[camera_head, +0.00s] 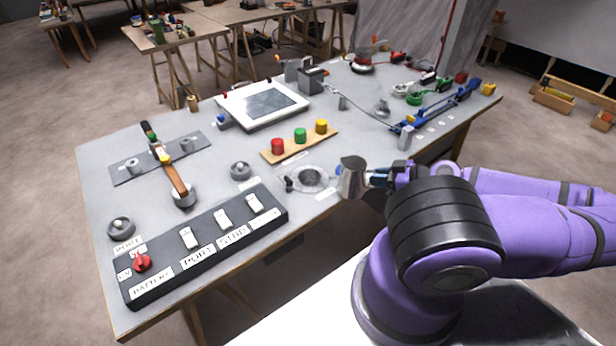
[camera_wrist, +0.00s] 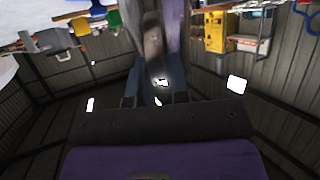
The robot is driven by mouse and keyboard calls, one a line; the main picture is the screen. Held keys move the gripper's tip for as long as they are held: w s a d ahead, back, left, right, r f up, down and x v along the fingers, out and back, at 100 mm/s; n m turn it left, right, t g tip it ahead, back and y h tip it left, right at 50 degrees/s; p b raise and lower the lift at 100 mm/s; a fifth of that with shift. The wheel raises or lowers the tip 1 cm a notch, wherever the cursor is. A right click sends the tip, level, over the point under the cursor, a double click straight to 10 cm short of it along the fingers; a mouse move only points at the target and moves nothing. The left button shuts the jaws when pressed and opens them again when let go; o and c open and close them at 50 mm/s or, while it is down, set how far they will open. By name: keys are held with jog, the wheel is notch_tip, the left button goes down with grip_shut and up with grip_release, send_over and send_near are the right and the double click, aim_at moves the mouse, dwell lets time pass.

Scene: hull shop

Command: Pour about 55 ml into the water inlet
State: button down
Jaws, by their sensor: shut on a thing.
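My gripper (camera_head: 378,178) is shut on a small metal jug (camera_head: 353,178) and holds it near the table's front edge. In the wrist view the jug (camera_wrist: 153,48) shows as a shiny surface between the fingers (camera_wrist: 152,92). The jug looks close to upright in the head view; any water inside cannot be made out. A round metal fitting with a dark centre, apparently the water inlet (camera_head: 311,179), is set in the table just left of the jug. A small dark part and a white label lie beside it.
A black switch panel (camera_head: 205,240) lies front left. A board with red, green and yellow buttons (camera_head: 299,146) and a white-framed screen (camera_head: 263,104) stand behind the inlet. A round metal knob (camera_head: 241,170) is left of it. Cables and blue parts fill the right.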

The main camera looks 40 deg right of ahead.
aim_at(365, 162)
jog(key=shift+w+a+r+g+h, duration=0.2)
jog(key=shift+w+r+g, duration=0.15)
jog(key=shift+r+g, duration=0.15)
jog(key=shift+w+a+r+g+h, duration=0.1)
jog(key=shift+w+r+g+h, duration=0.15)
jog(key=shift+r+g, duration=0.2)
jog(key=shift+w+a+r+g+h, duration=0.35)
jog(key=shift+w+r+g, duration=0.2)
jog(key=shift+w, duration=0.1)
jog(key=shift+w+a+r+g+h, duration=0.2)
jog(key=shift+w+a+r+g, duration=0.1)
jog(key=shift+w+r+g, duration=0.25)
jog(key=shift+w+a+g, duration=0.1)
jog(key=shift+w+g, duration=0.15)
jog(key=shift+w, duration=0.05)
jog(key=w+a+r+g+h, duration=0.1)
jog(key=w+a+g+h, duration=0.2)
jog(key=w+g, duration=0.4)
jog(key=shift+a+g+h, duration=0.3)
jog(key=shift+g+h, duration=0.1)
jog(key=shift+h, duration=0.3)
jog(key=shift+w+a+f, duration=0.1)
jog(key=shift+w+a, duration=0.1)
jog(key=shift+w, duration=0.15)
